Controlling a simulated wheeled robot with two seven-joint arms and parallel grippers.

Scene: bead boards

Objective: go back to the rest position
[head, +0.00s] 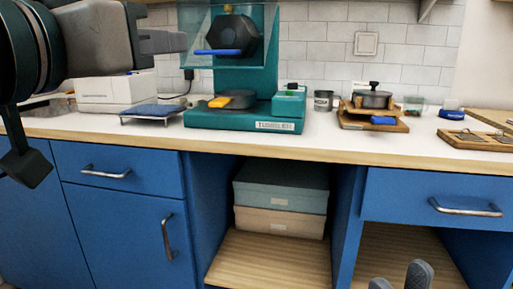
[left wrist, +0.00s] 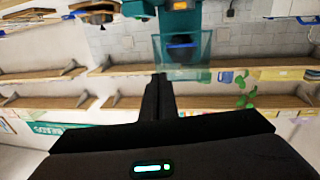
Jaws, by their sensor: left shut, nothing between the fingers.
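My left gripper (head: 162,42) reaches in from the upper left in the head view, held in the air above the counter and left of the teal machine. Its fingers are together and hold nothing. In the left wrist view the dark closed fingers (left wrist: 158,92) point up the picture, and the room appears upside down. My right gripper (head: 401,277) shows only as two grey fingertips at the bottom edge of the head view, in front of the cabinets. A gap lies between them, and nothing is seen in it. The rest of the right arm is out of view.
A teal machine (head: 270,124) with a clear guard stands on the white counter (head: 330,142). A white box (head: 105,92) and a blue pad (head: 153,111) are to its left. Wooden stands (head: 357,122) and trays are to its right. Blue cabinets (head: 120,215) stand below.

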